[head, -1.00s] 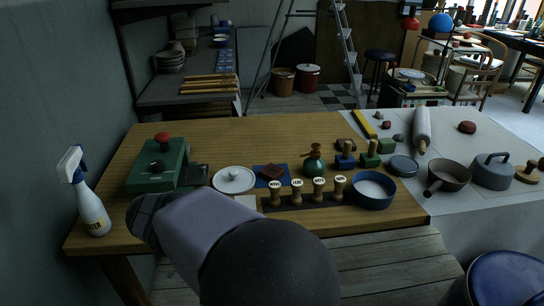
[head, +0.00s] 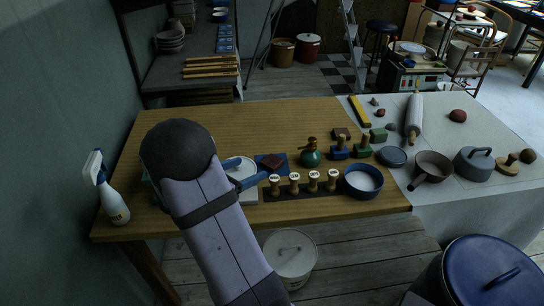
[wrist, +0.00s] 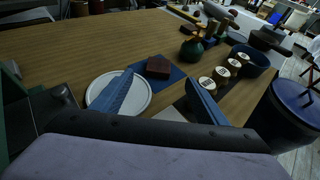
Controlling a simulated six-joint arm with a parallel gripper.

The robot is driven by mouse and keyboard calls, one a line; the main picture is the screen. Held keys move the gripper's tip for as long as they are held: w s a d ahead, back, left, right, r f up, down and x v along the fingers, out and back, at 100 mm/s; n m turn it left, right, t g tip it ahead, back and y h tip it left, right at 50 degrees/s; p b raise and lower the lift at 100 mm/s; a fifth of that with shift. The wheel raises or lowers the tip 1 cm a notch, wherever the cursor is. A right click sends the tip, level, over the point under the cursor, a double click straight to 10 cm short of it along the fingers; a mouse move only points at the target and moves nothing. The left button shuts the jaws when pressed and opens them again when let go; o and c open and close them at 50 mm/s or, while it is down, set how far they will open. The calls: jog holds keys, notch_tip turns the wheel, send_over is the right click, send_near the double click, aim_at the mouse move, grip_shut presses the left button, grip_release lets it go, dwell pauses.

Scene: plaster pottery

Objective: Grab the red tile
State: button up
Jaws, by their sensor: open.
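The dark red tile (head: 272,163) lies on a blue square mat (head: 261,159) on the wooden table, behind the row of labelled stamps. It also shows in the wrist view (wrist: 158,67), beyond and between my two blue fingers. My gripper (head: 251,169) is open and empty, to the left of the tile and apart from it. In the wrist view my gripper (wrist: 160,80) has its left finger over a white round lid (wrist: 142,104) and its right finger beside the stamps.
Labelled stamps (head: 294,184) stand close in front of the mat. A green bottle (head: 311,158) is right of the tile, and a blue bowl (head: 363,184) farther right. A spray bottle (head: 113,202) stands at left. The table's back is clear.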

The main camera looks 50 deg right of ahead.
jog(key=shift+f, duration=0.4)
send_near(271, 161)
jog(key=x, duration=0.2)
jog(key=shift+s+d+f, duration=0.1)
jog(key=shift+s+d, duration=0.15)
jog(key=shift+d+f, duration=0.15)
jog(key=shift+d, duration=0.2)
jog(key=shift+p+x, duration=0.45)
jog(key=shift+x, duration=2.15)
jog(key=shift+w, duration=0.2)
jog(key=c, duration=1.2)
